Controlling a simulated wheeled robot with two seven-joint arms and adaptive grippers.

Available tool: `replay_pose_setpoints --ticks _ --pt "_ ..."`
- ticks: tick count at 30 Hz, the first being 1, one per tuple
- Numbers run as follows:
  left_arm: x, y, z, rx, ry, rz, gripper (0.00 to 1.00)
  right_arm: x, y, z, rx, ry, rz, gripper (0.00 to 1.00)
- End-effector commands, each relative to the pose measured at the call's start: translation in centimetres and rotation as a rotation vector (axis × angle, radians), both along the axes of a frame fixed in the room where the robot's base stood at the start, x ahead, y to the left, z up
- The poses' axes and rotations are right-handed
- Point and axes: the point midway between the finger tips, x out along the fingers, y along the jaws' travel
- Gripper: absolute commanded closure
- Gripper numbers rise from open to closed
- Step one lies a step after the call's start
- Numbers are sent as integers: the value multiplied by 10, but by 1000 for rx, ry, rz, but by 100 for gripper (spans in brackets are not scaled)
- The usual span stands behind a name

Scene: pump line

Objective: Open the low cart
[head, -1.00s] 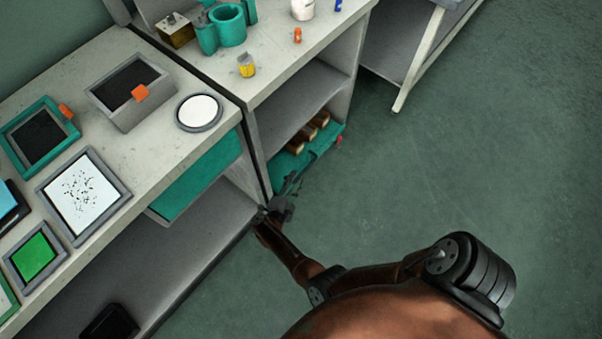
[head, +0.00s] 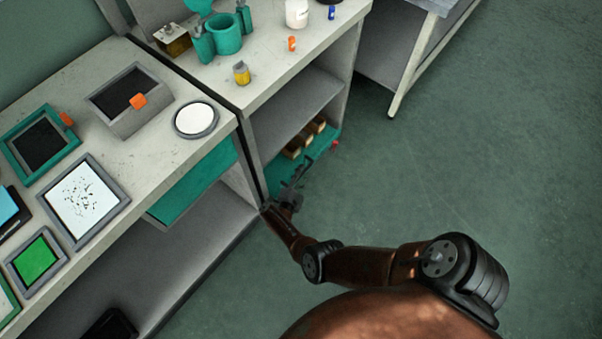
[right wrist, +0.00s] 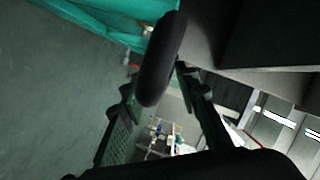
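The low cart (head: 280,182) is a teal tray low down in the bay under the right-hand counter, with several brown boxes (head: 305,140) in it and a small red part (head: 335,144) at its front corner. My right gripper (head: 298,172) is at the cart's near front edge. In the right wrist view the teal surface (right wrist: 110,18) fills the top, and my right gripper (right wrist: 155,95) has its fingers apart. A dark rounded bar (right wrist: 163,55) shows between and beyond them; I cannot tell whether they touch it. My left gripper is out of view.
The counter post (head: 250,160) stands just left of my right gripper. The left counter (head: 150,150) has a teal drawer (head: 195,185) beneath its top and an open shelf (head: 215,240). The floor (head: 450,170) to the right is clear, up to another bench (head: 415,65).

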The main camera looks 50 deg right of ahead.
Motion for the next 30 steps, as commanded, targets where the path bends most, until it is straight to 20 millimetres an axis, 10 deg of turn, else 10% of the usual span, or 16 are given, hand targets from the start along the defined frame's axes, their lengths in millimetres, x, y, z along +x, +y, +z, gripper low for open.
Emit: replay_pose_setpoints --ticks 30 --pt "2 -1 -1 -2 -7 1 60 1 -2 -1 1 0 0 100"
